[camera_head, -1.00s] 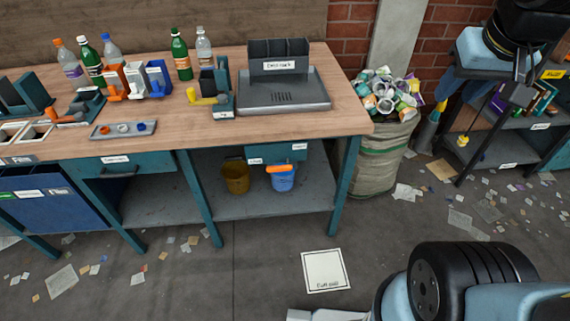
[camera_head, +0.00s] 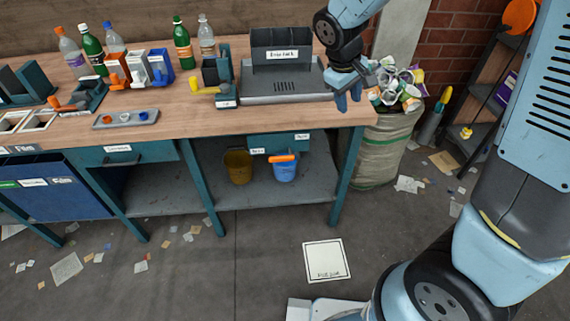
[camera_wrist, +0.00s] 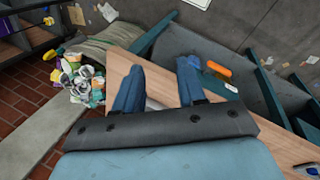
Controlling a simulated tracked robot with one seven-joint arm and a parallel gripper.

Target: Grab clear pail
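Two pails stand side by side on the lower shelf of the bench in the head view: an amber-brown pail (camera_head: 239,168) and a blue pail (camera_head: 284,172) with an orange grip. I cannot tell which one is meant by clear. My gripper (camera_head: 348,101) is above the bench's right end, pointing down, higher than the pails. In the wrist view my gripper (camera_wrist: 159,82) has its two blue fingers apart with nothing between them. The orange grip (camera_wrist: 219,69) shows beyond the right finger; the amber-brown pail cannot be made out there.
The bench top (camera_head: 300,118) overhangs the pails, with a table leg (camera_head: 346,178) to their right. A sack of cans (camera_head: 385,145) stands beside the bench. A white square (camera_head: 326,261) lies on the floor in front. The floor before the shelf is mostly clear.

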